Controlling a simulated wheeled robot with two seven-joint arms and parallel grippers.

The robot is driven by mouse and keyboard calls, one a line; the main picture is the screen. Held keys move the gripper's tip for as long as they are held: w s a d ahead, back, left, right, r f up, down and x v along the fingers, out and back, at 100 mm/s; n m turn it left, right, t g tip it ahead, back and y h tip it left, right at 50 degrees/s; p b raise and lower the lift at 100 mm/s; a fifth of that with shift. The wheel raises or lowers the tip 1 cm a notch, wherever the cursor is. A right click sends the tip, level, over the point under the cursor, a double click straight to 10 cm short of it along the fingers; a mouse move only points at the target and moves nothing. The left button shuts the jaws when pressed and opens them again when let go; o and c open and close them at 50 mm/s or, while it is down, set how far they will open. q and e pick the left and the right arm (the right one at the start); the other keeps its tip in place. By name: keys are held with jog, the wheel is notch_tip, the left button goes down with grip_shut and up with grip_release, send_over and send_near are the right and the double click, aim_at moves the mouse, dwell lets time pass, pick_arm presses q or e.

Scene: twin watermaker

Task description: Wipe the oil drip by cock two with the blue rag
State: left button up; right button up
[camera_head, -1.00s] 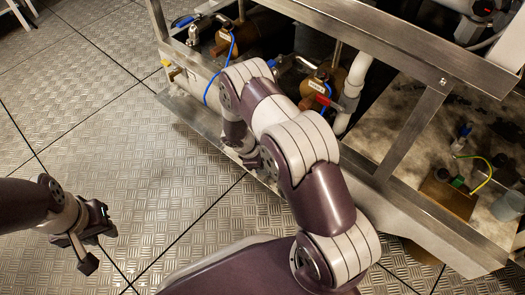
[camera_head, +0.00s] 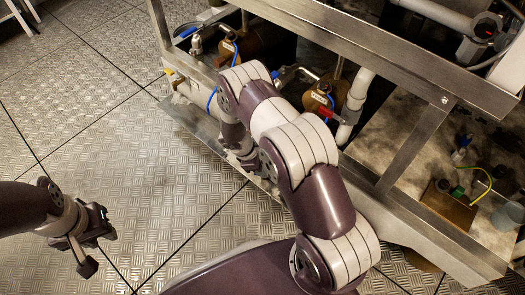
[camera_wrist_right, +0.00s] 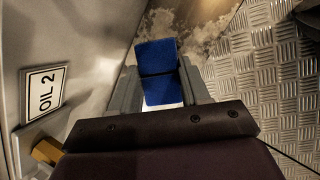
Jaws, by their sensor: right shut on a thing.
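The blue rag (camera_wrist_right: 158,72) is in the right wrist view, between the two grey fingers of my right gripper (camera_wrist_right: 160,92), which is shut on it. In the head view my right forearm reaches down at the skid's front edge, and the rag does not show there. A red-handled cock (camera_head: 330,114) and a blue-handled cock (camera_head: 188,32) stand on the skid. I cannot make out the oil drip. My left gripper (camera_head: 97,250) hangs empty over the floor, fingers apart.
A steel frame rail (camera_head: 360,45) crosses above the cocks, with a diagonal post (camera_head: 415,145). A white pipe (camera_head: 354,100) stands beside the red handle. A brown block (camera_head: 447,207) and a grey cup (camera_head: 508,216) sit at right. The tread-plate floor (camera_head: 150,150) at left is clear.

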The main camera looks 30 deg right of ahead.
jog(key=shift+r+p, duration=2)
jog(key=shift+r, duration=0.5)
